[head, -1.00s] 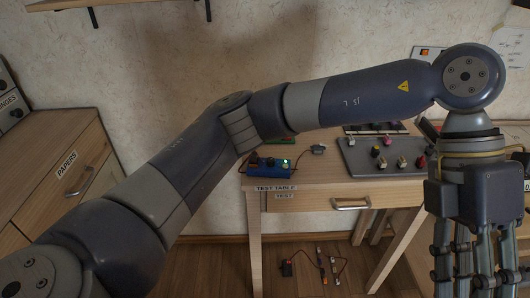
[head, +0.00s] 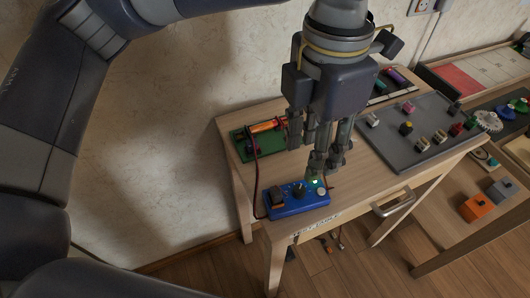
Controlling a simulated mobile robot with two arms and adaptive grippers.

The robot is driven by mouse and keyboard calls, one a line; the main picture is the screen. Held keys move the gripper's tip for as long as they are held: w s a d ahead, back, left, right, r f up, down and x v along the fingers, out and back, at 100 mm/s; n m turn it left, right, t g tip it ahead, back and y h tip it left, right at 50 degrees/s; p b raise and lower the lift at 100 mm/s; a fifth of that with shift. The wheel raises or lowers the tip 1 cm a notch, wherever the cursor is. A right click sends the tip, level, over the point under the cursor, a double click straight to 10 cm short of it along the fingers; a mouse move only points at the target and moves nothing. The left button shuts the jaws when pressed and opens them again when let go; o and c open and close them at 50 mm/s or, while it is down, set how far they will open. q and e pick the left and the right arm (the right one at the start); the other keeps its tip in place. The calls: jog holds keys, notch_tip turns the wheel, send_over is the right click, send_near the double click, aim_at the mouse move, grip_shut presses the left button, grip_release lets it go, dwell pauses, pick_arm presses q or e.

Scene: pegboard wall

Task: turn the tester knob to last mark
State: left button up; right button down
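The blue tester box (head: 298,204) sits at the front left of the table. On its top are a dark knob (head: 299,190) near the middle, a dark block (head: 277,196) at the left, a lit green lamp (head: 314,181) and a pale round part (head: 321,191) at the right. The knob's marks are too small to read. My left gripper (head: 318,160) points down just above and behind the box's right part. Its fingers look spread, with nothing seen between them. I cannot tell whether a fingertip touches the box. My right gripper is not in view.
A green board (head: 240,147) with an orange cylinder lies behind the tester, with a dark cable running down between them. A grey panel (head: 392,152) with several coloured knobs lies to the right. The drawer handle (head: 394,204) sticks out below the table's front edge.

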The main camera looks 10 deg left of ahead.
aim_at(300, 189)
pick_arm(q)
jog(key=f, duration=0.9)
jog(key=shift+w+a+f+b, duration=0.2)
jog(key=shift+a+f+b, duration=0.1)
jog(key=shift+f+b, duration=0.1)
jog(key=shift+f, duration=0.5)
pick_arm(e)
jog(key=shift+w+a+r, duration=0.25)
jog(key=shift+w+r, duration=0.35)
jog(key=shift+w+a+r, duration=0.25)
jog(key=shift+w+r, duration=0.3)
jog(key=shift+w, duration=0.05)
pick_arm(q)
grip_shut()
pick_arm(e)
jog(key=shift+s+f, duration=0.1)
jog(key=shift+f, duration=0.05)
